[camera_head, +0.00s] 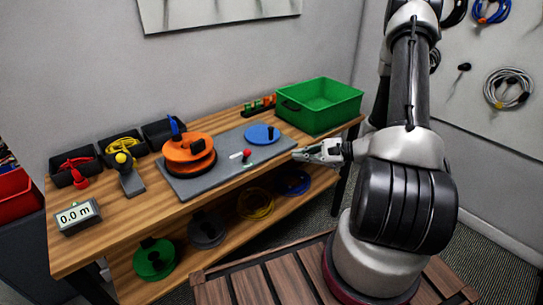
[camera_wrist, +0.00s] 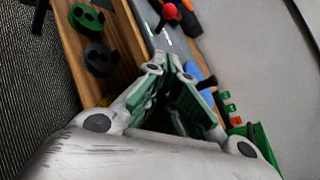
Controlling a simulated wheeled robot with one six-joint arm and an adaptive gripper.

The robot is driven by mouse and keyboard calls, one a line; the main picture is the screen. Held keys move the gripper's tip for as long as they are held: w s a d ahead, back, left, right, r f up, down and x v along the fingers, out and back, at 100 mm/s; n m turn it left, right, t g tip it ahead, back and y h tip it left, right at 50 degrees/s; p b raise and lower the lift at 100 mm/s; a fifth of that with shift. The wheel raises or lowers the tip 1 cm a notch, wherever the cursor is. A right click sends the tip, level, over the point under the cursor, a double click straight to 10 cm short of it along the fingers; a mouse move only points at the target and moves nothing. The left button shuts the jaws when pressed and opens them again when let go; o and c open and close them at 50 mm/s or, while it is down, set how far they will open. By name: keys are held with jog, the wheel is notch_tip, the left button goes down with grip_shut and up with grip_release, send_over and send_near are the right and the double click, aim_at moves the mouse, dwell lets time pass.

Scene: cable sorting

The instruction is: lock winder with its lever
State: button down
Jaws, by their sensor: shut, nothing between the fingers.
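The winder's grey base plate (camera_head: 225,166) lies on the wooden bench. An orange reel (camera_head: 188,149) with a blue piece on top sits at its left end. A small lever with a red knob (camera_head: 247,154) stands near the plate's front middle; the knob also shows in the wrist view (camera_wrist: 169,11). I cannot tell the lever's lock position. A blue disc (camera_head: 262,132) with a dark knob sits at the plate's right end. My gripper (camera_head: 299,154) is shut and empty, to the right of the lever and apart from it. Its fingers fill the middle of the wrist view (camera_wrist: 174,72).
A green crate (camera_head: 320,122) stands at the bench's back right. Dark bins with red and yellow cables, a stand with a yellow knob (camera_head: 121,158) and a display reading 0.0 m (camera_head: 77,217) are on the left. Several reels lie on the lower shelf (camera_head: 220,232).

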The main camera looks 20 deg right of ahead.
aim_at(245, 156)
jog(key=shift+s+a+r+x, duration=0.15)
jog(key=shift+a+r+x, duration=0.2)
jog(key=shift+x, duration=1.75)
jog(key=shift+s+a+r+x, duration=0.1)
jog(key=shift+r+x, duration=0.35)
jog(key=shift+x, duration=1.65)
jog(key=shift+s+a+r+x, duration=0.15)
jog(key=shift+a+r+x, duration=0.2)
jog(key=shift+x, duration=1.8)
jog(key=shift+d, duration=0.15)
